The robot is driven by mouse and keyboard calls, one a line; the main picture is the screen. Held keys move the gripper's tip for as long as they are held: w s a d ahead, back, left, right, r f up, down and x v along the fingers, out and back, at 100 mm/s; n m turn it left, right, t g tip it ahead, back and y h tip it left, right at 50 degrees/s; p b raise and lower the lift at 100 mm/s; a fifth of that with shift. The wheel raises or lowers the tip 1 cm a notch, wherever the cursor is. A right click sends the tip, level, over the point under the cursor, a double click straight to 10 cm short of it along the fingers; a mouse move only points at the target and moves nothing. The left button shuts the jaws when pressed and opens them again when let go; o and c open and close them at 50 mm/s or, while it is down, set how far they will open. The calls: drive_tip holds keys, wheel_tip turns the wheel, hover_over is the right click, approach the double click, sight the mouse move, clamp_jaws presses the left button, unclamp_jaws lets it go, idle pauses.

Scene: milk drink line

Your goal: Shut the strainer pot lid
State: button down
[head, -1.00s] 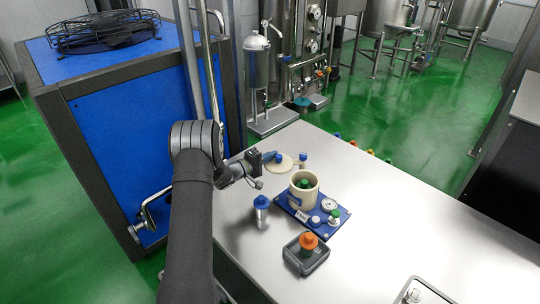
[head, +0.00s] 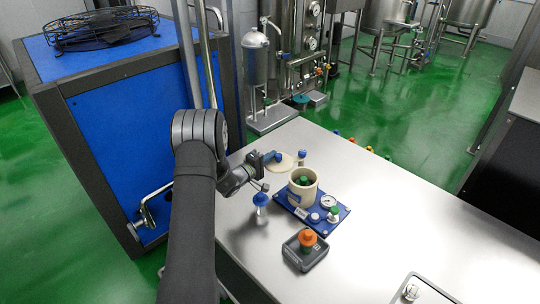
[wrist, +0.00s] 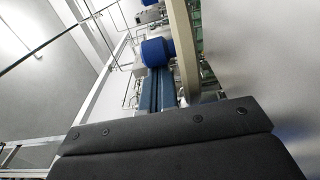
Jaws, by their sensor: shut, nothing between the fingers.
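The strainer pot (head: 303,196) is a cream cup with a green knob or piece inside, standing open on a blue board (head: 326,224). Its lid seems to be the flat cream disc (head: 286,164) with a blue knob (head: 278,156), behind and left of the pot. In the wrist view the blue knob (wrist: 158,52) sits beside a cream edge (wrist: 183,45), probably the disc seen edge-on. My gripper (head: 269,158) is level with the knob, at its left. Its blue fingers (wrist: 158,80) are shut and empty, pointing at the knob; whether they touch it I cannot tell.
A blue-capped bottle (head: 261,211) stands left of the board, under my wrist. A small blue-topped item (head: 302,157) stands right of the disc. A grey tray (head: 305,255) with an orange knob (head: 307,238) is in front. The table's right part (head: 430,230) is mostly clear.

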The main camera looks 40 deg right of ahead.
sight(278, 159)
drive_tip(key=s+n+t, duration=0.1)
drive_tip(key=s+a+n+t, duration=0.1)
drive_tip(key=t, duration=0.1)
drive_tip(key=s+n+t+y, duration=0.1)
drive_tip(key=s+t, duration=0.1)
drive_tip(key=shift+a+n, duration=0.3)
drive_tip(key=shift+n, duration=0.1)
drive_tip(key=s+n+t+y, duration=0.3)
drive_tip(key=t, duration=0.1)
drive_tip(key=s+n+t+y, duration=0.3)
drive_tip(key=s+t, duration=0.1)
drive_tip(key=shift+d+t, duration=0.1)
drive_tip(key=shift+t, duration=0.3)
drive_tip(key=shift+s+d, duration=0.35)
drive_tip(key=shift+s, duration=0.3)
drive_tip(key=shift+s+d, duration=0.35)
drive_tip(key=shift+s, duration=0.35)
drive_tip(key=shift+s+d, duration=0.35)
drive_tip(key=shift+s, duration=0.3)
